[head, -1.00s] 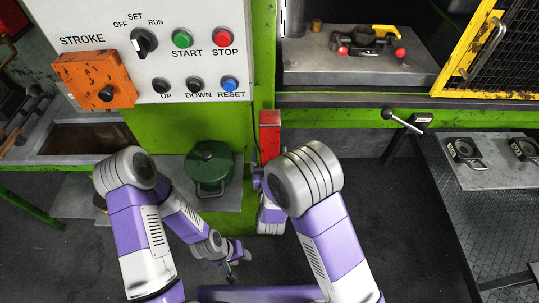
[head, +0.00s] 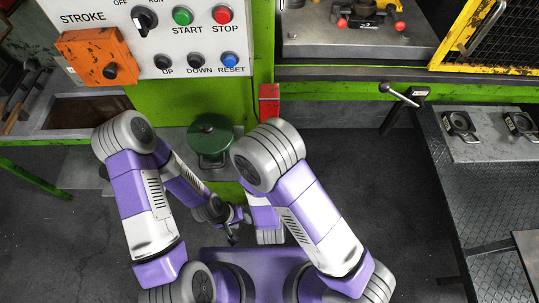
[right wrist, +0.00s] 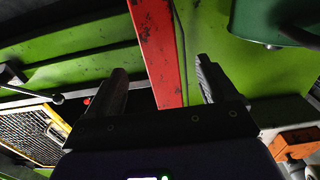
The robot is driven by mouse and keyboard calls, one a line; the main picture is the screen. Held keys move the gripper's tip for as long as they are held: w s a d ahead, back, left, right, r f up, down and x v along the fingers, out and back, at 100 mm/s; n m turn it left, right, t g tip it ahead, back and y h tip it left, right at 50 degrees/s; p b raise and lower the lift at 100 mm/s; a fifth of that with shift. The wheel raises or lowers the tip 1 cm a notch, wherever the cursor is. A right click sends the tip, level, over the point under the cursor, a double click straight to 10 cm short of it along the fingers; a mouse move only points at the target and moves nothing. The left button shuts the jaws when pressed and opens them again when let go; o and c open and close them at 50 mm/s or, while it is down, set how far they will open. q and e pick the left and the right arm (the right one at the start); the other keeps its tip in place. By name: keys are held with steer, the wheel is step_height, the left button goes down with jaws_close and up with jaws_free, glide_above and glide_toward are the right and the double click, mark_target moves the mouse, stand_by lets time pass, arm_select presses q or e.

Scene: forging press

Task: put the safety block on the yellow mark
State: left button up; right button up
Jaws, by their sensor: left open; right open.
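The safety block appears to be the red upright bar (head: 270,98) against the green press frame. Its lower part is hidden behind my right arm in the head view. In the right wrist view the red bar (right wrist: 160,50) runs between the two dark fingers of my right gripper (right wrist: 162,84). The gripper is open, with a gap on the right side; I cannot tell whether the left finger touches. My left gripper (head: 233,230) is open and empty, low in front of the press. I cannot make out a yellow mark.
A green lidded pot (head: 210,137) stands left of the red bar. The control panel (head: 100,35) with an orange box (head: 95,57) is above left. A lever (head: 402,95) and a dark table (head: 490,200) are at right. A yellow mesh guard (head: 490,40) is upper right.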

steer(key=s+d+f+m+g, duration=0.1)
steer(key=d+f+g, duration=0.2)
steer(key=f+g, duration=0.35)
steer(key=s+d+f+m+g, duration=0.1)
steer(key=d+f+m+g, duration=0.15)
steer(key=f, duration=0.65)
steer(key=s+d+f+g+y, duration=0.3)
steer(key=s+f+g+y, duration=0.1)
steer(key=s+g, duration=0.4)
steer(key=shift+s+d+f+n+p, duration=0.3)
steer(key=shift+s+f+n+p, duration=0.15)
steer(key=shift+s+f, duration=0.6)
